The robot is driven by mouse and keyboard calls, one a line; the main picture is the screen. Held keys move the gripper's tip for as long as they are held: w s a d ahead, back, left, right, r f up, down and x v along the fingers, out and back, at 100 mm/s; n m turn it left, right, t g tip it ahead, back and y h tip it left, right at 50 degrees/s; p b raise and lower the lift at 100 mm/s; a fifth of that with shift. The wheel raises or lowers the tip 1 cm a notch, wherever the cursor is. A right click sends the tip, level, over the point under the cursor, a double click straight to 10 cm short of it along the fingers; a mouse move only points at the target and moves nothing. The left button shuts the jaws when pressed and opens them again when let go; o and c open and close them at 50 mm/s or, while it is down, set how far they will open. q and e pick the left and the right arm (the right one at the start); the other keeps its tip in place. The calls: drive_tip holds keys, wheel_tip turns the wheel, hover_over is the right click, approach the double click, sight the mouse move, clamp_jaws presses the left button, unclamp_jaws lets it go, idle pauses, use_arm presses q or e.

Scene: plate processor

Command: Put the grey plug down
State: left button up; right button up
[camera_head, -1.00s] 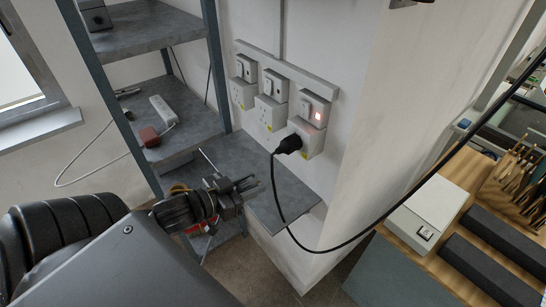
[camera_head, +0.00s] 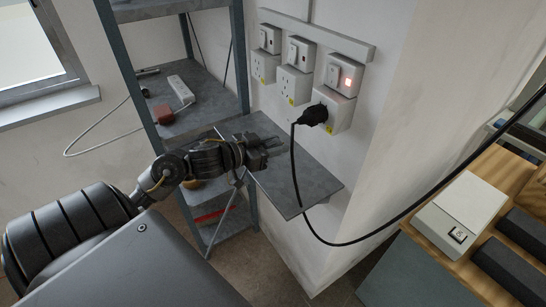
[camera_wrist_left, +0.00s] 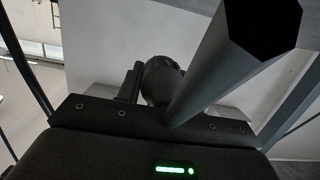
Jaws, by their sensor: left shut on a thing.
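My left gripper (camera_head: 272,149) is over the far part of the grey wall shelf (camera_head: 295,188), below the sockets. I cannot tell whether it touches the shelf. In the left wrist view a dark rounded body, which I take to be the grey plug (camera_wrist_left: 162,82), sits between the fingers, and the gripper is shut on it. A thick dark grey cord or bar (camera_wrist_left: 225,70) runs from it towards the camera. In the head view the plug cannot be told apart from the dark fingers. My right gripper is not in view.
A black plug (camera_head: 313,115) sits in the right socket (camera_head: 336,110), its cable hanging over the shelf's right side. The switch above glows red. A rack (camera_head: 245,60) at left holds a white power strip (camera_head: 181,89) and a reddish plug (camera_head: 163,115).

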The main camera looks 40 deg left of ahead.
sight(276, 163)
use_arm(q)
drive_tip(key=shift+w+a+f, duration=0.3)
drive_tip(key=shift+w+f, duration=0.2)
drive_tip(key=shift+f, duration=0.2)
drive_tip(key=shift+w+a+f, duration=0.3)
drive_tip(key=shift+w+f, duration=0.2)
drive_tip(key=shift+f, duration=0.2)
drive_tip(key=f, duration=0.3)
drive_tip(key=shift+w+a, duration=0.1)
drive_tip(key=shift+w, duration=0.1)
drive_tip(key=shift+f, duration=0.3)
drive_tip(key=shift+f, duration=0.2)
drive_tip(key=o, duration=0.9)
